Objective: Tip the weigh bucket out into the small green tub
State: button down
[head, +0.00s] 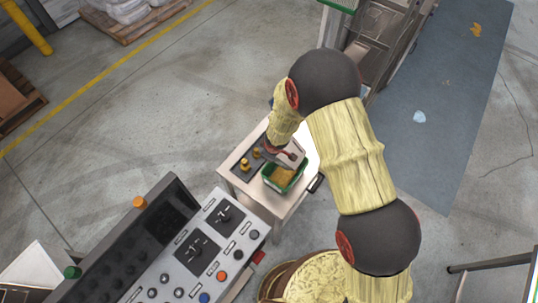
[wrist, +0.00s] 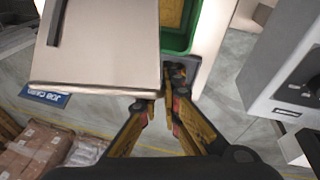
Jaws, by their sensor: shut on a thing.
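The small green tub (head: 267,179) stands on a pale cart top in the head view, with yellow-brown loose material in it. Part of the tub also shows at the top of the wrist view (wrist: 178,42). My gripper (head: 279,151) is low, right beside and above the tub's far edge.
Brass-coloured weights (head: 256,153) sit on a dark panel left of the tub. A control console (head: 200,240) stands close in front of the cart. Open floor (head: 130,120) lies to the left.

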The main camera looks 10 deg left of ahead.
aim_at(279, 156)
jog(key=shift+d+y+b, duration=0.2)
jog(key=shift+y+b, duration=0.2)
jog(key=shift+b, duration=0.65)
jog(key=y+b, duration=0.2)
jog(key=b, duration=0.1)
jog(key=d+r+t+y+b, duration=0.1)
jog(key=b, duration=0.3)
jog(key=shift+s+d+r+y, duration=0.15)
jog(key=shift+r+y, duration=0.1)
jog(key=shift+y, duration=0.15)
jog(key=d+y+b, duration=0.1)
jog(key=y+b, duration=0.1)
jog(key=d+m+t+y+b, duration=0.1)
jog(key=b, duration=0.2)
jog(key=shift+s+r+y+b, duration=0.2)
jog(key=shift+r+y+b, duration=0.1)
jog(key=shift+r+y, duration=0.1)
jog(key=shift+s+d+r+t+y+b, duration=0.1)
jog(key=shift+d+r+t+y+b, duration=0.25)
jog(key=shift+y+b, duration=0.55)
jog(key=shift+r+t+b, duration=0.15)
jog(key=shift+t+b, duration=0.1)
jog(key=shift+b, duration=0.25)
